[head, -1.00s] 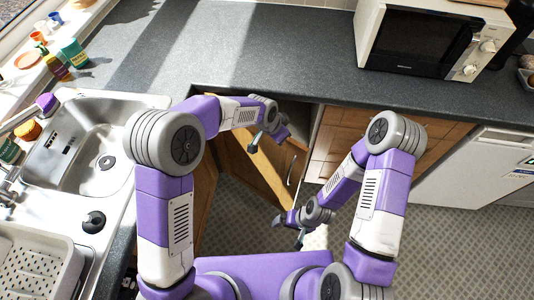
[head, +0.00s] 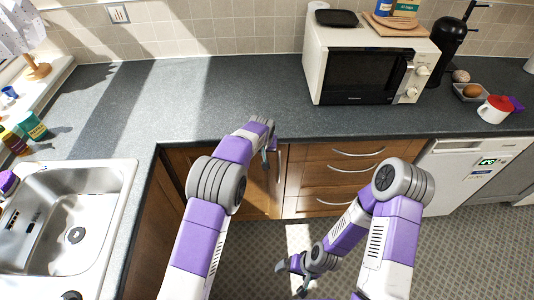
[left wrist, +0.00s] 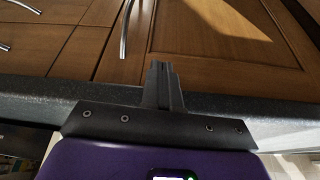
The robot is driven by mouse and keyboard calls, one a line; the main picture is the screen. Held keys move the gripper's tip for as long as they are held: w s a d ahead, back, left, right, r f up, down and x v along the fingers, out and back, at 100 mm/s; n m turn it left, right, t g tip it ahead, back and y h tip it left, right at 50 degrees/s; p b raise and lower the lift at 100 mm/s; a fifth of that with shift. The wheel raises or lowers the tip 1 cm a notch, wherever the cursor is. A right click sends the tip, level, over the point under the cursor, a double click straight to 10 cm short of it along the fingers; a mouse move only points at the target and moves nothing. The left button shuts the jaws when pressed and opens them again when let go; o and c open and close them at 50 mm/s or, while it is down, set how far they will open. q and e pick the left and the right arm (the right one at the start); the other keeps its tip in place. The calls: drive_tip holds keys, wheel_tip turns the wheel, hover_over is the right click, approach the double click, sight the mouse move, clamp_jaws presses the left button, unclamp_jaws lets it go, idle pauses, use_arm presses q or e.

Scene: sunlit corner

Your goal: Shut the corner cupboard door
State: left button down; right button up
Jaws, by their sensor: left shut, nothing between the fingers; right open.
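The corner cupboard door (head: 260,192) is a brown wooden panel under the worktop, left of the drawers. It looks level or nearly level with the drawer fronts; my left arm hides part of it, so a small gap cannot be ruled out. Its metal handle (head: 279,163) is near its right edge and also shows in the left wrist view (left wrist: 125,30). My left gripper (head: 268,152) is shut and empty, at the upper part of the door beside the handle. I cannot tell if it touches the door. My right gripper (head: 291,279) is open and empty, low over the floor.
The drawers (head: 325,175) with bar handles stand right of the door. The grey worktop (head: 210,95) overhangs above, with a microwave (head: 355,70) on it. A sink (head: 75,200) is at left. The patterned floor (head: 450,250) is clear at right.

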idle(0.4)
use_arm(q)
drive_tip(key=p+v, duration=0.4)
drive_tip(key=v, duration=0.5)
drive_tip(key=s+a+f+n+g+h, duration=0.1)
drive_tip(key=s+a+f, duration=0.3)
drive_tip(key=s+f, duration=0.4)
drive_tip(key=s+a+f+n+g+h, duration=0.1)
drive_tip(key=s+a+f+g, duration=0.1)
drive_tip(key=s+a+f, duration=0.6)
drive_tip(key=s+d+f+h, duration=0.1)
drive_tip(key=s+f, duration=0.2)
drive_tip(key=s, duration=0.7)
drive_tip(key=s+d+f+n, duration=0.1)
drive_tip(key=s+f, duration=0.1)
drive_tip(key=s, duration=0.7)
drive_tip(key=shift+s+f+n+g+h+p, duration=0.3)
drive_tip(key=shift+s+f+g+h+p, duration=0.05)
drive_tip(key=shift+f+g+h, duration=0.05)
drive_tip(key=shift+d, duration=0.1)
